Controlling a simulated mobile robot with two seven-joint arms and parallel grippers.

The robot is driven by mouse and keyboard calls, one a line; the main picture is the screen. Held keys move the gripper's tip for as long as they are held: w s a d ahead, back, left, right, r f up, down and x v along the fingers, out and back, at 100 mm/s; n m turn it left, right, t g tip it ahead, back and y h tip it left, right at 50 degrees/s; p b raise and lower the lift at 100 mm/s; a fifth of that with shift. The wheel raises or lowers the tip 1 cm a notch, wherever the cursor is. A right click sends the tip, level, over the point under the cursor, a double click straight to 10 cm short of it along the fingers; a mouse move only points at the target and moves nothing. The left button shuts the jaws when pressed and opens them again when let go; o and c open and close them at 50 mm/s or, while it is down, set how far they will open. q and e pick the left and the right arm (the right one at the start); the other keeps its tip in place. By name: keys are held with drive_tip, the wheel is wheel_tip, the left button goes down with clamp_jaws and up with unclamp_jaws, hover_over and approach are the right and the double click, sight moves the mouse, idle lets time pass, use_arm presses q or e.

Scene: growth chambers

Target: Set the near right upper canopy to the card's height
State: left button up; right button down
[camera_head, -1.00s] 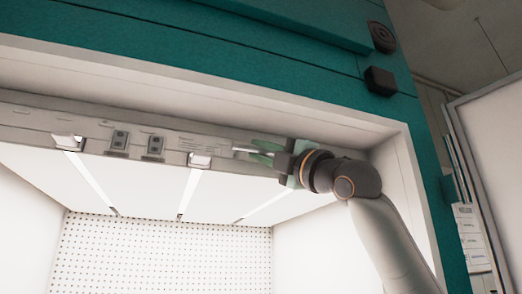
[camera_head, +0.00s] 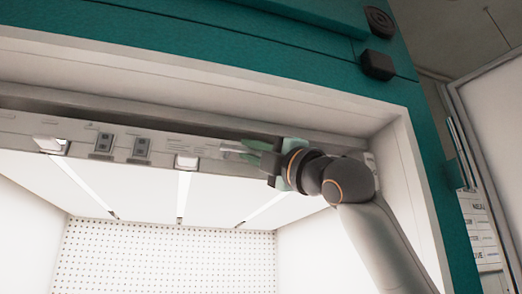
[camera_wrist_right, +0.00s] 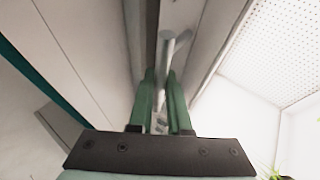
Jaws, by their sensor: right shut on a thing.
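The upper canopy (camera_head: 130,185) is a white light panel with bright strips inside the chamber opening. Its pale front rail (camera_head: 70,128) carries small grey fittings and slopes down to the right in the head view. My right gripper (camera_head: 244,151) is at the right part of this rail, its green fingers shut on a pale handle. In the right wrist view the gripper (camera_wrist_right: 161,85) has a light grey rod-like handle (camera_wrist_right: 172,48) between its fingers. Printed sheets (camera_head: 480,232) hang at the right; their text is too small to read. My left gripper is out of view.
The teal chamber front (camera_head: 230,55) frames the opening, with two dark fittings at its upper right. My right forearm passes close to the right jamb (camera_head: 408,165). A perforated back wall (camera_head: 160,260) closes the bright interior. Green leaves (camera_wrist_right: 275,173) show at lower right in the wrist view.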

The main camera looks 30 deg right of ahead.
wheel_tip(320, 180, down, 2)
drive_tip(key=shift+w, duration=0.1)
drive_tip(key=shift+d+f, duration=0.1)
drive_tip(key=shift+d, duration=0.05)
drive_tip(key=c, duration=1.2)
unclamp_jaws()
drive_tip(key=shift+o, duration=0.2)
drive_tip(key=b+v, duration=0.5)
drive_tip(key=v, duration=0.7)
drive_tip(key=shift+s, duration=0.35)
